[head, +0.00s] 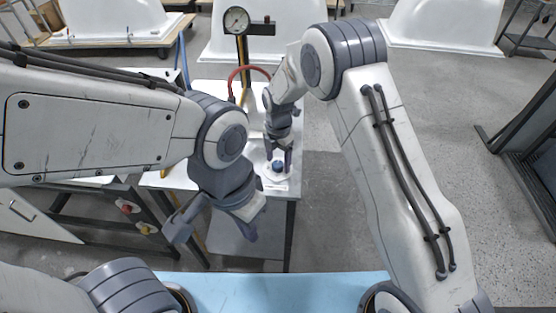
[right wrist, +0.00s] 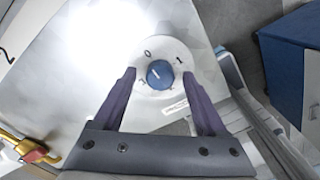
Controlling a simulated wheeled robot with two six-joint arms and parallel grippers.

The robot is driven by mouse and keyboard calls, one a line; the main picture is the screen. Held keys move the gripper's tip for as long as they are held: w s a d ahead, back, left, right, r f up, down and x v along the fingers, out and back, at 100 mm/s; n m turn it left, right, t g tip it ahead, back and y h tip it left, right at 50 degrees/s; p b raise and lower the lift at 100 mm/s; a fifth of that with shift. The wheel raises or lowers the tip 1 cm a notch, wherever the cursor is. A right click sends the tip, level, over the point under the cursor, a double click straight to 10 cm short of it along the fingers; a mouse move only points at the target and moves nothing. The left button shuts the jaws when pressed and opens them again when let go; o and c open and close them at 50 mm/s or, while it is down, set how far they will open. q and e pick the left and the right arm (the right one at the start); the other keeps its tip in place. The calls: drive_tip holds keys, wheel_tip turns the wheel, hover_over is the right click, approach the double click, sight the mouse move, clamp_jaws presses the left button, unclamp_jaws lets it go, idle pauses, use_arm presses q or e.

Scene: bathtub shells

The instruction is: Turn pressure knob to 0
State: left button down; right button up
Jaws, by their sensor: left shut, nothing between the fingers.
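The pressure knob (right wrist: 160,74) is blue with a white line, on a round white dial (right wrist: 165,48) marked 0, 1 and a third partly hidden sign. The line looks tilted toward the upper left, roughly toward the 0; its exact setting is hard to tell. The knob also shows in the head view (head: 278,165), on the table under my right gripper (head: 280,163). In the right wrist view my right gripper (right wrist: 160,82) is open, one finger on each side of the dial, with gaps to the knob. My left gripper (head: 213,232) is shut and empty, in front of the table.
White bathtub shells (head: 450,22) stand at the back.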

sight(278, 163)
wheel_tip(278, 163, up, 10)
drive_tip(key=b, duration=0.1)
drive_tip(key=shift+r+b, duration=0.2)
drive_tip(key=shift+b, duration=0.2)
idle(0.6)
drive_tip(key=s+r+m, duration=0.4)
drive_tip(key=s+m, duration=0.1)
drive_tip(key=s, duration=0.4)
drive_tip(key=s+r+m, duration=0.4)
drive_tip(key=s+m, duration=0.2)
drive_tip(key=s, duration=0.2)
drive_tip(key=s+d+m+y, duration=0.1)
drive_tip(key=s+d+m, duration=0.3)
drive_tip(key=s+m, duration=0.5)
drive_tip(key=s+f, duration=0.1)
drive_tip(key=s, duration=0.4)
drive_tip(key=shift+s+d, duration=0.2)
